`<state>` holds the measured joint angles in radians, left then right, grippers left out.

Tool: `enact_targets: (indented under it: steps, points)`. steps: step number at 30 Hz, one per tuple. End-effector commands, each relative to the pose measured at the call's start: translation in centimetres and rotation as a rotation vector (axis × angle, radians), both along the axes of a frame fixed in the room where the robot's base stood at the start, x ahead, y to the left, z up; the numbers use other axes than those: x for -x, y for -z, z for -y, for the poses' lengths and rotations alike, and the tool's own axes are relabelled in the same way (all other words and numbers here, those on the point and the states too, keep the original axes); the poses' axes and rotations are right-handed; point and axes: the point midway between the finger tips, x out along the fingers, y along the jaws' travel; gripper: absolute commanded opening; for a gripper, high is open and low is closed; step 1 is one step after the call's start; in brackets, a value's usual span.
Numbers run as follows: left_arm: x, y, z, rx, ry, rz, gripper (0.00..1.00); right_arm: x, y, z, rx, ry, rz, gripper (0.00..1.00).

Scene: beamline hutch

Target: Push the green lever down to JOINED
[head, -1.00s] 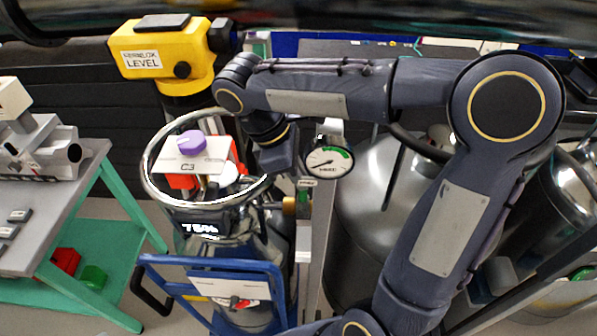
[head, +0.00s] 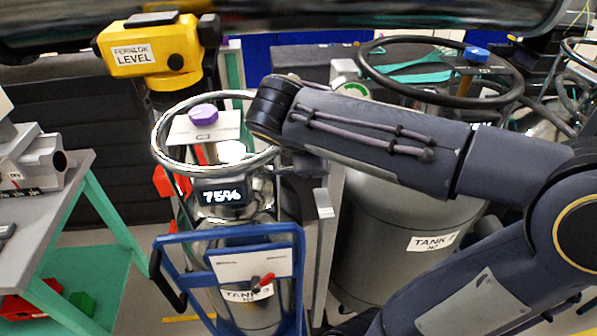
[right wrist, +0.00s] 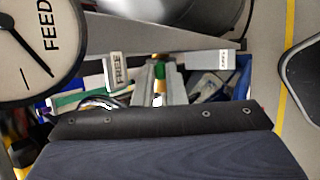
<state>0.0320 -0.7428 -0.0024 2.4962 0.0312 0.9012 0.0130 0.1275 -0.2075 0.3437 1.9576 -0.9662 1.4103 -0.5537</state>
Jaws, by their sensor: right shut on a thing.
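In the right wrist view, my right gripper (right wrist: 158,88) has its grey fingers close together between two label plates. The left plate (right wrist: 117,70) reads FREE; the right plate (right wrist: 223,58) is too small to read. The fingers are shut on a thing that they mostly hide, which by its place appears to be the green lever. The lever's exact angle cannot be told. In the head view my right wrist hides the gripper and lever, beside the steel ring of the tank trolley. My left gripper is not in view.
A FEED gauge (right wrist: 40,45) is close to the gripper in the wrist view. In the head view, a tank with a 75% display (head: 221,193) stands in a blue frame (head: 228,240). A yellow level instrument (head: 150,50) and a grey tank (head: 400,235) flank it.

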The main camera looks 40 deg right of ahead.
Motion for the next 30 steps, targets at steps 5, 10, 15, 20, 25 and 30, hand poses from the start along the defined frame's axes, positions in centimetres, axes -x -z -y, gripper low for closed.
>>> enact_targets:
  steps: [5,10,15,20,25,30]
  points:
    - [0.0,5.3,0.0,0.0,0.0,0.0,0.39,1.1,2.3,-0.4,0.089,-0.008,0.151,0.0]
    - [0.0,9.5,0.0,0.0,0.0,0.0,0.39,2.0,3.6,-0.9,0.172,-0.007,0.289,0.0]
    - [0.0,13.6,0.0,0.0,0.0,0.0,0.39,2.8,4.9,-1.4,0.25,-0.007,0.416,0.0]
    - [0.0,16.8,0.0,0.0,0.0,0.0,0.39,3.2,5.8,-1.7,0.313,-0.008,0.517,0.0]
    - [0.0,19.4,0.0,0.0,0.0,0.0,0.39,3.4,6.4,-1.8,0.362,-0.008,0.598,0.0]
    - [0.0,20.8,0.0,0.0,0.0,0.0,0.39,3.5,6.7,-1.9,0.393,-0.007,0.648,0.0]
